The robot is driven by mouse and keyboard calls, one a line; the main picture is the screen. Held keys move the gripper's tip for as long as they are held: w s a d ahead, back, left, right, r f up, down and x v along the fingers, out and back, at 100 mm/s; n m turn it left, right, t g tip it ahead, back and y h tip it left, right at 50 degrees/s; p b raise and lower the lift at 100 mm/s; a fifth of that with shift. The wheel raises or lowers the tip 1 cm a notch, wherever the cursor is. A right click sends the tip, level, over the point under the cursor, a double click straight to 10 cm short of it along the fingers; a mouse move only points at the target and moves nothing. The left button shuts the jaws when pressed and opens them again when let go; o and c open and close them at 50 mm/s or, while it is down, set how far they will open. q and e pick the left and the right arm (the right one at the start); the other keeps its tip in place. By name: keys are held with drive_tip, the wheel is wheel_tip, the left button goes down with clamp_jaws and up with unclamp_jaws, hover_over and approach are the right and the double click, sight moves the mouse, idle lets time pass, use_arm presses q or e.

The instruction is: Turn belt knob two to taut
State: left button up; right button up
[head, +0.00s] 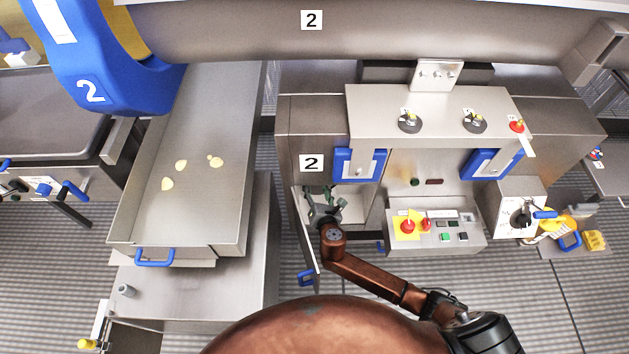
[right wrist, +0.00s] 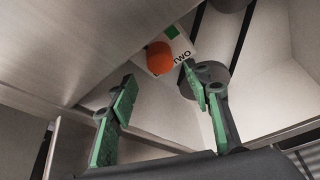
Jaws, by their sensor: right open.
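Belt knob two is a round orange knob (right wrist: 158,58) on a white plate (right wrist: 181,52) marked "TWO", with a green patch at its upper edge. It shows in the right wrist view at the upper middle, inside a grey metal housing. My right gripper (right wrist: 160,80) is open, with a green-padded finger on each side of the picture. The knob appears between and beyond the fingertips, with nothing held. In the head view my right gripper (head: 322,196) reaches into an open compartment below a "2" label. The knob is hidden there. My left gripper is not in view.
An open cabinet door (head: 305,238) stands left of my right gripper. A control panel (head: 435,233) with red and green buttons is to the right. A tray (head: 185,215) with several yellowish pieces lies left.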

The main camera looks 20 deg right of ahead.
drive_tip(key=shift+b+x, duration=0.55)
drive_tip(key=shift+x, duration=1.65)
drive_tip(key=shift+d+f, duration=0.1)
drive_tip(key=shift+f, duration=0.05)
drive_tip(key=c, duration=1.1)
